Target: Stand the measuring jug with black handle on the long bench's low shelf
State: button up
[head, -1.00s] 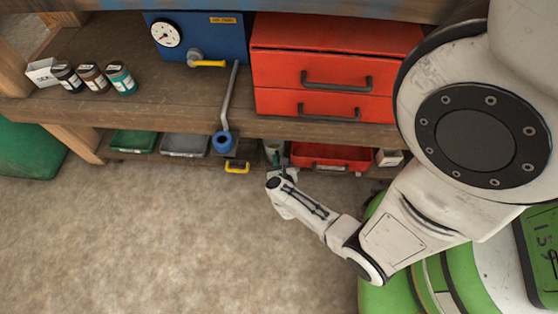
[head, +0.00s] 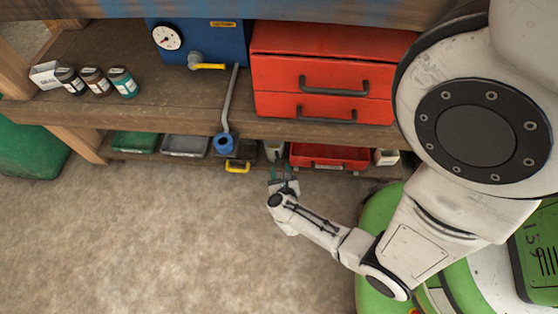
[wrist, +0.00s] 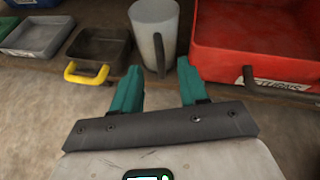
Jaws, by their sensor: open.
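The measuring jug (wrist: 154,28) is a pale translucent cup with a dark handle on its near side, facing me in the wrist view. It stands upright on the long bench's low shelf (head: 182,158), between a dark tray and a red tray. In the head view the jug (head: 274,151) shows small, just beyond my gripper (head: 284,178). In the wrist view my gripper (wrist: 158,88) has its two teal fingers apart with nothing between them. The fingertips are on the near side of the jug, apart from it.
A red tray (head: 330,157) stands right of the jug, with a small white box (head: 387,157) beyond. Left are a dark tray with a yellow handle (head: 237,167), a grey tray (head: 185,145) and a green tray (head: 134,142). The floor (head: 130,235) in front is clear.

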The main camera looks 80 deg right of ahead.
jog(key=p+v, duration=0.1)
jog(key=v, duration=0.4)
jog(key=w+a+r+n+t+y, duration=0.2)
jog(key=w+r+n+t+y, duration=0.15)
jog(key=w+n, duration=0.35)
jog(key=w+a+r+n+t+y, duration=0.2)
jog(key=w+a+r+n+t, duration=0.1)
jog(key=w+r+n+t, duration=0.25)
jog(key=w+a+r+n+y, duration=0.3)
jog(key=w+a+n+y, duration=0.4)
jog(key=n, duration=0.7)
jog(key=s+a+r+n+g+y, duration=0.2)
jog(key=s+a+n+g+y, duration=0.25)
jog(key=n, duration=0.75)
jog(key=s+d+r+n+g+h, duration=0.4)
jog(key=s+r+n+g, duration=0.2)
jog(key=s+n, duration=0.4)
jog(key=shift+s+r+g, duration=0.35)
jog(key=shift+s+g, duration=0.35)
jog(key=shift+g, duration=0.05)
